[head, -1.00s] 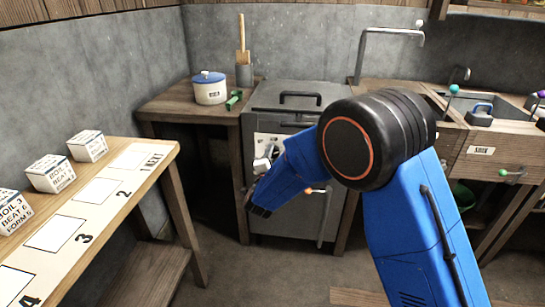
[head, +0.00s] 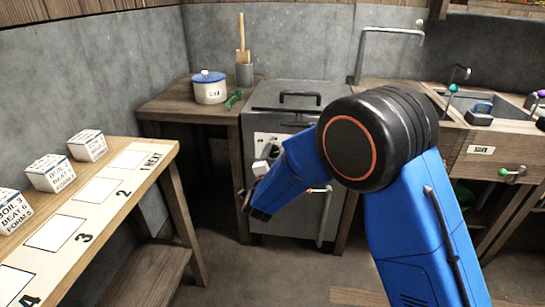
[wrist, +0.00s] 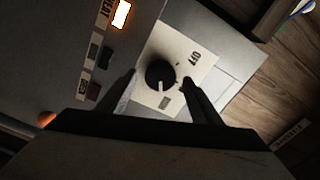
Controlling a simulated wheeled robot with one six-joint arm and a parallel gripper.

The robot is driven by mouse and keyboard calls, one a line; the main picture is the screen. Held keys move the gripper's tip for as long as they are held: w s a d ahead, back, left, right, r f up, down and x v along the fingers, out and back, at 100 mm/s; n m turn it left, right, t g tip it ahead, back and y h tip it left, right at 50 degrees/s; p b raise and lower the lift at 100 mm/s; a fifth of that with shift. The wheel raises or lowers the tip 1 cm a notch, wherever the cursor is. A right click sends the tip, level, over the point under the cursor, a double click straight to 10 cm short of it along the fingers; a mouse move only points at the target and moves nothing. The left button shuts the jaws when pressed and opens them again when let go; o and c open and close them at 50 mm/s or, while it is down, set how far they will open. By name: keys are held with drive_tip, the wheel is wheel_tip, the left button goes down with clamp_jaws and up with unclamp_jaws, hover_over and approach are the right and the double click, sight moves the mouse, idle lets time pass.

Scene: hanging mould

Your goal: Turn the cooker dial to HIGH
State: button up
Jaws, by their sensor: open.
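The grey cooker (head: 270,97) stands at the back, with a pale dial panel on its front, partly hidden by my blue arm in the head view. In the wrist view the black round dial (wrist: 160,75) sits on a white plate (wrist: 205,72). A white mark shows on the dial's lower edge, towards a small label (wrist: 164,102) too blurred to read. The word OFF (wrist: 195,58) is at the plate's upper right. My gripper (wrist: 160,78) is open, one finger on each side of the dial; I cannot tell whether they touch it.
A lit lamp (wrist: 121,14) beside the word HEAT is at the top of the wrist view. A blue-lidded pot (head: 210,91) stands on the counter left of the cooker. A bench (head: 150,160) with printed boxes is at left, a sink (head: 510,108) at right.

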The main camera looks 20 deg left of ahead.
drive_tip(key=v, duration=1.6)
drive_tip(key=shift+w+d, duration=0.1)
drive_tip(key=w+d+r+n+g+y, duration=0.1)
drive_tip(key=w+d+r+n+g, duration=0.1)
drive_tip(key=w+d+r, duration=0.3)
drive_tip(key=w+d+r+n+g+y, duration=0.1)
drive_tip(key=w+d+r+g, duration=0.2)
drive_tip(key=d, duration=0.4)
drive_tip(key=s+d+r+n+g, duration=0.1)
drive_tip(key=s+d+r+n, duration=0.15)
drive_tip(key=d, duration=0.55)
drive_tip(key=s+d+r+n+g, duration=0.1)
drive_tip(key=d+r+n, duration=0.15)
drive_tip(key=d, duration=0.55)
drive_tip(key=s+d+f+n+g+h, duration=0.3)
drive_tip(key=s+d+g+h, duration=0.2)
drive_tip(key=s+d, duration=2.4)
drive_tip(key=shift+d+g+h, duration=0.4)
drive_tip(key=shift+d+h, duration=0.1)
drive_tip(key=shift+d, duration=0.05)
